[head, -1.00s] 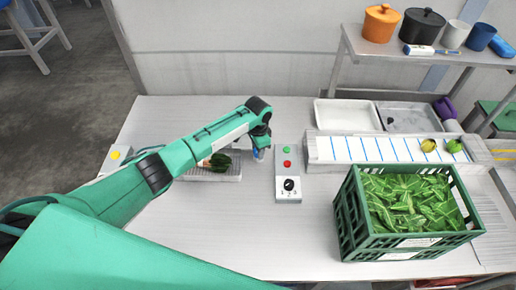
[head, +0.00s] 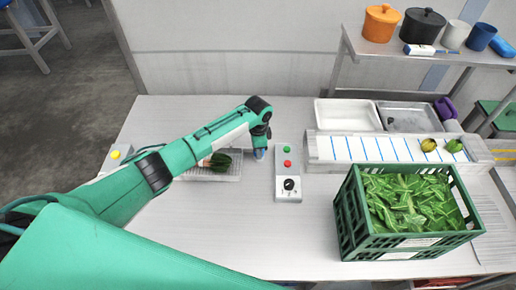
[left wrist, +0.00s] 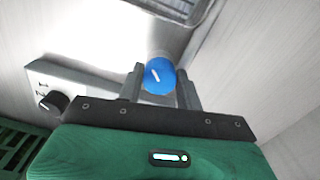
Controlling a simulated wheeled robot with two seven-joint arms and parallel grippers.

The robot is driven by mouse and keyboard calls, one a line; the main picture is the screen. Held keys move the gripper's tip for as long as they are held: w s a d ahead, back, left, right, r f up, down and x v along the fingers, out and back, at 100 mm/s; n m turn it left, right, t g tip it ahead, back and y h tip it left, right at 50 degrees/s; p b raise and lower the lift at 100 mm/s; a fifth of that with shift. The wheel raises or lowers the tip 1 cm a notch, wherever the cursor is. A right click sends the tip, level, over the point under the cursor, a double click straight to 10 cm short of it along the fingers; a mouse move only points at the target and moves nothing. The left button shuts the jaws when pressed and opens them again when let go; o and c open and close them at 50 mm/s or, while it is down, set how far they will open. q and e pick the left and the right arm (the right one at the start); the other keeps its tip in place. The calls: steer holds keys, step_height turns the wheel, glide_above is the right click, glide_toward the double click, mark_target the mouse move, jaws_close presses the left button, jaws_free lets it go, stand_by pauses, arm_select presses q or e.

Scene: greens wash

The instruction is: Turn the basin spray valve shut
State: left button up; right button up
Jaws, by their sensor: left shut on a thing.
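The basin spray valve is a round blue knob (left wrist: 160,75) with a white line on its face. In the left wrist view the line runs at a slant. My left gripper (left wrist: 160,82) is shut on the knob, one finger on each side. In the head view my left gripper (head: 261,148) points down just left of the control box, with a little of the blue knob showing beneath it. The rest of the valve is hidden by the gripper and wrist. My right gripper is not in view.
A grey control box (head: 282,197) with green and red buttons and a black dial stands just right of the gripper. A green crate of leaves (head: 350,228) is farther right. A wire tray (head: 234,176) with vegetables lies left, partly behind my arm.

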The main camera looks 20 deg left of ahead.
arm_select(q)
steer(key=o, duration=1)
steer(key=shift+r, duration=0.15)
step_height(320, 180, up, 14)
steer(key=b, duration=0.4)
steer(key=shift+f, duration=0.2)
steer(key=shift+f, duration=0.1)
